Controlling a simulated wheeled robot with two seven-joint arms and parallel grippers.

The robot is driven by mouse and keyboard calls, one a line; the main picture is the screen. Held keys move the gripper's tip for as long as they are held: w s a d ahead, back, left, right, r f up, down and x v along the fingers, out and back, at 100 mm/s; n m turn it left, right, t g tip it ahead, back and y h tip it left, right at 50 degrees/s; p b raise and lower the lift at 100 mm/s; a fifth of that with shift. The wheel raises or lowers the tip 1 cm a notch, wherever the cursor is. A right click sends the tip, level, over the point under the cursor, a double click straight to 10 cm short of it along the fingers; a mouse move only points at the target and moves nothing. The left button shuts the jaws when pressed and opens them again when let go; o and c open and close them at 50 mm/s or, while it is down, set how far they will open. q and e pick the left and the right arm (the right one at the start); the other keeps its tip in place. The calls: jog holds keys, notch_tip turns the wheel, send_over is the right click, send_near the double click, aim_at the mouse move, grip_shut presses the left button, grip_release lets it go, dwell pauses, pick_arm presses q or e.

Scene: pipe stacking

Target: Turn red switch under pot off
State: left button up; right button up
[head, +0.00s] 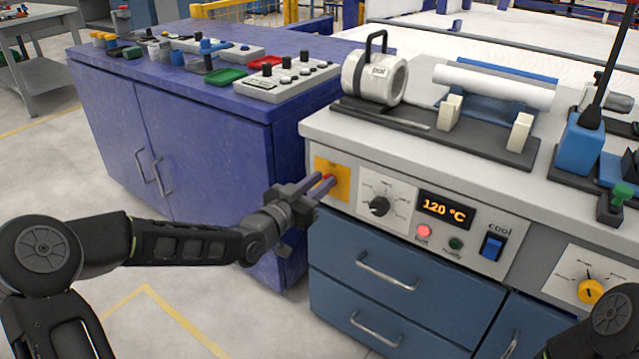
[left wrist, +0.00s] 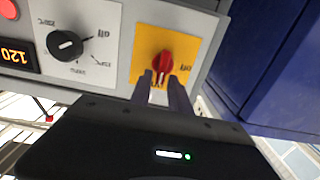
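The red switch (left wrist: 162,62) sits on a yellow plate (left wrist: 187,50) in the left wrist view. In the head view, it is mostly hidden behind my gripper on the yellow plate (head: 341,172) at the left end of the grey panel. My left gripper (left wrist: 161,76) points at it, fingers apart, with the tips at either side of the switch's handle. I cannot tell whether they touch it. A white cylindrical pot (head: 366,77) with a black handle stands on the bench above the panel. My right gripper is out of view.
Beside the plate is a black dial (head: 379,206), then a display (head: 445,209) reading 120 °C, a lit red lamp (head: 424,231) and a blue switch (head: 492,246). A blue cabinet (head: 190,130) stands close on the left.

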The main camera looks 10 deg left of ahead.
pick_arm(q)
grip_shut()
